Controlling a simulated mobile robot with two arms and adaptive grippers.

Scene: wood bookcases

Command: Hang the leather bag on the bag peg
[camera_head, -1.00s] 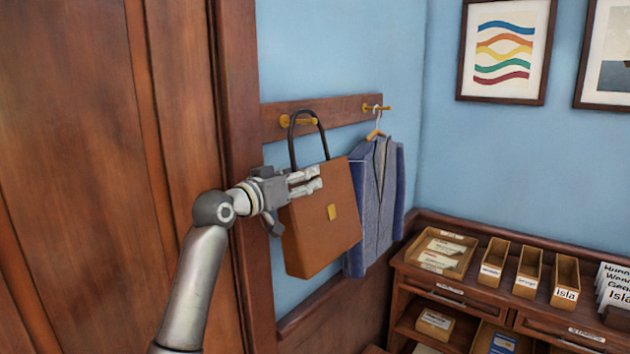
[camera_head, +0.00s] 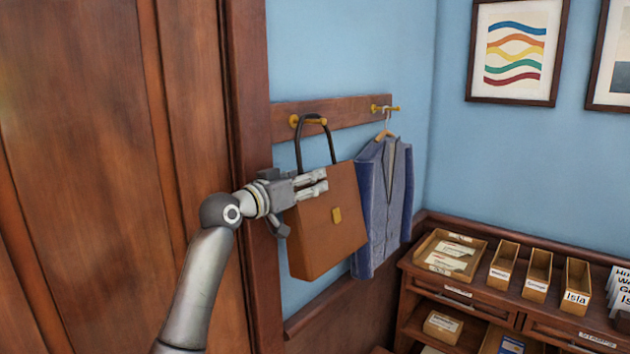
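The brown leather bag (camera_head: 322,240) has a dark handle (camera_head: 298,147) and a gold clasp. It is upright, slightly tilted, below the brass bag peg (camera_head: 298,120) on the wooden rail. The top of the handle loop overlaps the peg and seems to lie over it; how it bears there is hard to tell. My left gripper (camera_head: 322,182) is at the bag's upper left, with its fingers across the front face near the handle's left foot. Whether the fingers are clamped on the bag is unclear. My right gripper is not in view.
A blue jacket (camera_head: 378,205) hangs from a second peg (camera_head: 384,109), close to the bag's right side. A wooden panel (camera_head: 95,190) fills the left. A low bookcase (camera_head: 430,280) with small boxes stands at the lower right.

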